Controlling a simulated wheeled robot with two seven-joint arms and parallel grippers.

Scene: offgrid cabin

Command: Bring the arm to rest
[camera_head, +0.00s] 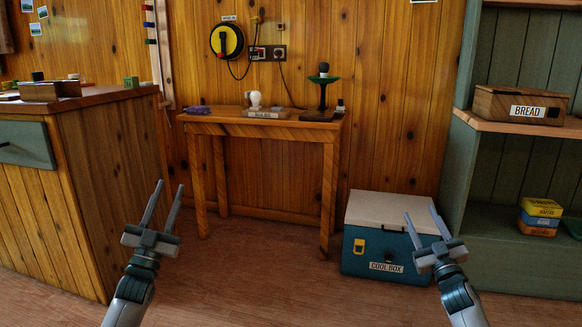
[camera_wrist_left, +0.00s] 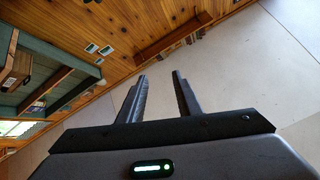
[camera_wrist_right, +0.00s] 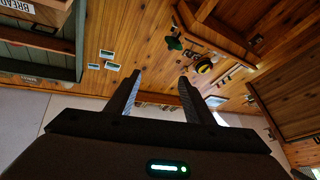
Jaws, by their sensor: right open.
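My left gripper (camera_head: 163,208) is raised in front of the counter at the left of the head view. Its fingers are apart, with nothing between them; they also show apart in the left wrist view (camera_wrist_left: 161,80). My right gripper (camera_head: 421,217) is raised in front of the cool box. Its fingers are apart and empty, and they show in the right wrist view (camera_wrist_right: 160,84). Both grippers point upward, clear of the furniture.
A wooden table (camera_head: 257,129) stands at the wall with a lamp-like stand (camera_head: 322,90) and small items. A cool box (camera_head: 385,248) sits on the floor. A counter (camera_head: 110,150) is at left, and shelves with a bread box (camera_head: 495,105) at right. Floor between is free.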

